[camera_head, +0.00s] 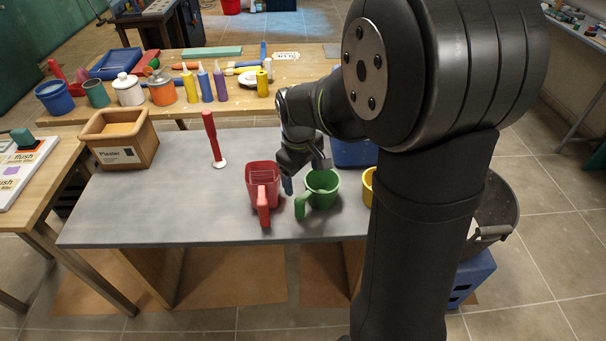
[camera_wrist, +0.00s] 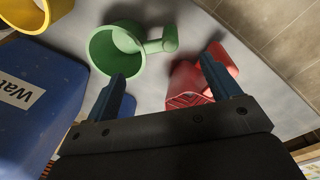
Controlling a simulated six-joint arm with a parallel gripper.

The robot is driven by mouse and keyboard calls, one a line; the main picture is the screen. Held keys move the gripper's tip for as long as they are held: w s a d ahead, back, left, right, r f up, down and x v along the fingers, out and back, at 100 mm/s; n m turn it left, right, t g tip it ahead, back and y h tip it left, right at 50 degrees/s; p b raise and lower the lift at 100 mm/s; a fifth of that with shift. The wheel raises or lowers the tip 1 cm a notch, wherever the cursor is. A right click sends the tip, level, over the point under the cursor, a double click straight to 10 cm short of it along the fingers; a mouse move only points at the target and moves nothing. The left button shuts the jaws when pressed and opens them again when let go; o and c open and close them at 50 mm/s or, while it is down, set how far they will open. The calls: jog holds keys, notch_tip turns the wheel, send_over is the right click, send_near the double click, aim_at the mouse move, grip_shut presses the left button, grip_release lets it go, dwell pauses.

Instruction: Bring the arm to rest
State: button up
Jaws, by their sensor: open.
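My gripper (camera_wrist: 166,92) is open and empty, its two blue fingers spread apart in the wrist view. In the head view my gripper (camera_head: 302,182) hangs over the grey table (camera_head: 150,212), between a red cup with a handle (camera_head: 263,185) and a green cup with a handle (camera_head: 321,188). In the wrist view the green cup (camera_wrist: 112,50) lies beyond the left finger, and the red cup (camera_wrist: 186,84) is beside the right finger, partly hidden by it. I cannot tell whether a finger touches either cup. My arm crosses the right half of the head view.
A yellow cup (camera_head: 368,187) and a blue container (camera_head: 352,152) stand to the right, partly hidden by my arm. A wooden plaster box (camera_head: 121,138) and an upright red-handled tool (camera_head: 212,138) stand at left. A bench behind holds bottles and pots. The table's front left is clear.

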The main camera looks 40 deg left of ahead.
aim_at(304, 196)
jog(key=shift+f, duration=0.1)
jog(key=f, duration=0.8)
jog(key=w+f, duration=0.1)
jog(key=f, duration=0.3)
jog(key=shift+a+r, duration=0.1)
jog(key=shift+r, duration=1.15)
jog(key=shift+f, duration=0.1)
